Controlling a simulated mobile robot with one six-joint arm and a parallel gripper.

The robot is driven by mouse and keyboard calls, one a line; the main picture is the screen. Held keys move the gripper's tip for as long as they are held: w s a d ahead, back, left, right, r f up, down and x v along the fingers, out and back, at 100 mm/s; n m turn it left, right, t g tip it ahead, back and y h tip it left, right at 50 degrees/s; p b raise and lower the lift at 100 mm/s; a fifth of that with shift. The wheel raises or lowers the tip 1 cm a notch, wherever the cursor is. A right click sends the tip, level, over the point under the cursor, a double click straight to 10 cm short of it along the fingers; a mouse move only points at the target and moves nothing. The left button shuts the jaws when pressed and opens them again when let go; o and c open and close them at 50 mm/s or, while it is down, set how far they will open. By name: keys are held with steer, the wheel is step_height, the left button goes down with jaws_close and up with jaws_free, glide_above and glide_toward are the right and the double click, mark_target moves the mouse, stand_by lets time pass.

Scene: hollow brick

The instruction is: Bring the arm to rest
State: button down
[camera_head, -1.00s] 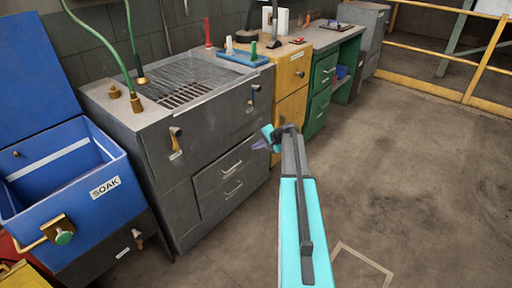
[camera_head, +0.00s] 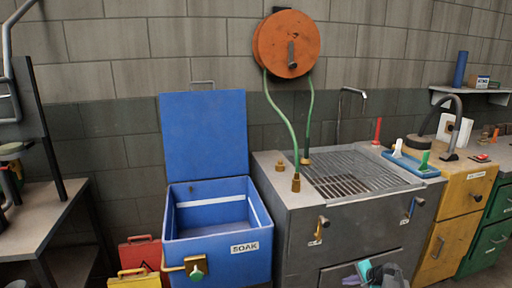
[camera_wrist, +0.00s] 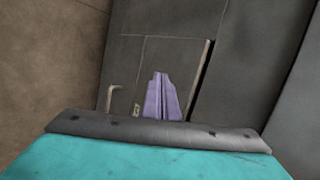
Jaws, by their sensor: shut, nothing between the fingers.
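My gripper (camera_head: 352,279) shows at the bottom edge of the head view, in front of the lower part of the grey sink cabinet (camera_head: 340,243). Only the teal and dark end of my arm and a bit of the purple fingers show there; the rest is cut off by the frame. In the wrist view the purple fingers (camera_wrist: 162,97) are together, with nothing between them. Behind them is a dark grey panel with a pale handle (camera_wrist: 113,97).
A blue SOAK bin (camera_head: 218,262) stands open left of the sink cabinet, with red and yellow cases (camera_head: 140,252) beside it. A yellow cabinet (camera_head: 463,205) and a green cabinet (camera_head: 495,222) stand at right. A workbench (camera_head: 40,215) is at far left. An orange hose reel (camera_head: 270,48) hangs above.

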steer(key=s+a+f+n+g+p, duration=0.15)
steer(key=s+a+f, duration=0.25)
steer(key=s+a, duration=0.45)
steer(key=s+a+f+n+g+p, duration=0.1)
steer(key=s+a+f+n+g, duration=0.15)
steer(key=s+a+f, duration=0.45)
steer(key=s+a+f+n+g+p, duration=0.1)
steer(key=s+a+f+g, duration=0.15)
steer(key=s+a, duration=0.7)
steer(key=s+a+n+g+h+p, duration=0.1)
steer(key=s+a+n+g, duration=0.1)
steer(key=s, duration=0.6)
steer(key=s+a+n+g+h, duration=0.1)
steer(key=s+a+n+g, duration=0.1)
steer(key=s, duration=0.5)
steer(key=s+d+r+n+g+h, duration=0.1)
steer(key=s+d+n, duration=0.1)
steer(key=s, duration=0.4)
steer(key=s+d+r+n+h, duration=0.1)
steer(key=s+d, duration=0.2)
steer(key=s, duration=0.3)
steer(key=shift+d+r+n+g+h+p, duration=0.25)
steer(key=shift+n+g+h+p, duration=0.05)
steer(key=shift+n+g+h, duration=0.1)
